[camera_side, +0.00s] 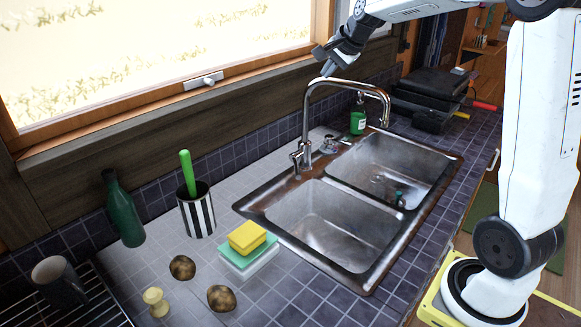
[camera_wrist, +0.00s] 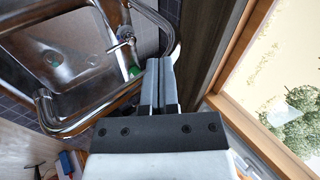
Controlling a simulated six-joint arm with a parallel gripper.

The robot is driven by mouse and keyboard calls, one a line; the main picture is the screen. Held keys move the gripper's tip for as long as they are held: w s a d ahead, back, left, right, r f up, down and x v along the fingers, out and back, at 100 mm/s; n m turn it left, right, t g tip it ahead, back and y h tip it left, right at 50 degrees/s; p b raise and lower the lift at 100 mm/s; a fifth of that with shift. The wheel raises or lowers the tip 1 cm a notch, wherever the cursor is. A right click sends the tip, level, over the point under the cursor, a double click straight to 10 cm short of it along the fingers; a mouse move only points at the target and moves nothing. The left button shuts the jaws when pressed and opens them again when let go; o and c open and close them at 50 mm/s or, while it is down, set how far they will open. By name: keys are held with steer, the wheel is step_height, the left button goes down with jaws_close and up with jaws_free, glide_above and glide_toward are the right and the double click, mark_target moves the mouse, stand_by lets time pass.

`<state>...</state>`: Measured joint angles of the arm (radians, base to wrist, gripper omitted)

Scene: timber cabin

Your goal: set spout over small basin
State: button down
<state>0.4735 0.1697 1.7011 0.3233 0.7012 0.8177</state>
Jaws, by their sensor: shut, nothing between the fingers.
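The metal faucet spout (camera_side: 345,84) rises from its base behind the double sink and arches right; its outlet appears to hang over the far basin (camera_side: 405,160). The near basin (camera_side: 325,225) lies closer to the camera. In the wrist view my gripper's fingers (camera_wrist: 160,62) point toward the sink, with the curved spout (camera_wrist: 42,105) close by on the left.
A green soap bottle (camera_side: 358,119) stands behind the far basin. A sponge stack (camera_side: 248,245), striped cup (camera_side: 196,213), green bottle (camera_side: 122,212), mug (camera_side: 60,284) and dark round items (camera_side: 221,298) stand left of the sink. The window sill (camera_side: 205,84) runs close behind my gripper.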

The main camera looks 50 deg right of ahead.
steer(key=d+r, duration=0.1)
steer(key=d, duration=0.1)
steer(key=d+r+m, duration=0.1)
steer(key=d, duration=0.1)
steer(key=d+r+m, duration=0.1)
steer(key=d, duration=0.1)
steer(key=shift+r, duration=0.25)
steer(key=s+d+f+g+y, duration=0.3)
steer(key=s+d+g+y, duration=0.2)
steer(key=s+d, duration=0.7)
steer(key=shift+s+f+n+g, duration=0.15)
steer(key=shift+s+n+g, duration=0.15)
steer(key=shift+s+g, duration=0.6)
steer(key=shift+w+f, duration=0.1)
steer(key=a+f, duration=0.7)
steer(key=f, duration=0.2)
steer(key=shift+w+a, duration=0.15)
steer(key=shift+a, duration=0.15)
